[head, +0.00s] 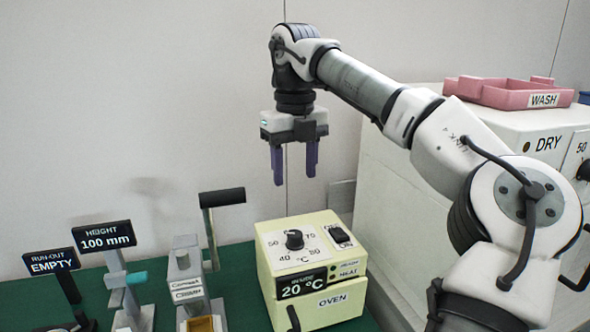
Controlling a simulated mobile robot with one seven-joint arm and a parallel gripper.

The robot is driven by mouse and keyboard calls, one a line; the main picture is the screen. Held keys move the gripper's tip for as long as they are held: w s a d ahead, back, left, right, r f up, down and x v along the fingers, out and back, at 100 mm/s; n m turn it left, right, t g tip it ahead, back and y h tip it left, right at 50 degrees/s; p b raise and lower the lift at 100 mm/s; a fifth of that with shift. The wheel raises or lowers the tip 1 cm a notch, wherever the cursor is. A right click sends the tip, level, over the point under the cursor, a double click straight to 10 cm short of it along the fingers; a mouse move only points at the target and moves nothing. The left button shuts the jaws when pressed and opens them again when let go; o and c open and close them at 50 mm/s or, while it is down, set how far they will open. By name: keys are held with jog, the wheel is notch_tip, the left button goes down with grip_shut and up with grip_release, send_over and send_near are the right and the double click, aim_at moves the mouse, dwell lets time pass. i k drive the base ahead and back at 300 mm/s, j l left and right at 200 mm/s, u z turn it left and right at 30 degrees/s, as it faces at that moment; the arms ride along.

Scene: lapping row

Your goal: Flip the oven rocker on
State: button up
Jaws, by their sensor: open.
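The oven (320,305) is a cream box at the middle bottom of the head view, with a "20 °C" display (304,286). Its black rocker (341,235) sits at the right of the top face, beside an ON label. I cannot tell which way the rocker is tipped. A black dial (294,240) with temperature marks is on the left of the top face. My gripper (294,171) is open and empty. Its purple fingers point down, above the oven and apart from it.
A lever press (187,270) with a raised black handle stands left of the oven. Height (106,238) and run-out (52,262) gauges are further left. On the right, a white DRY cabinet (400,190) carries a pink WASH tray (500,93).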

aim_at(338, 234)
jog(key=k, duration=1)
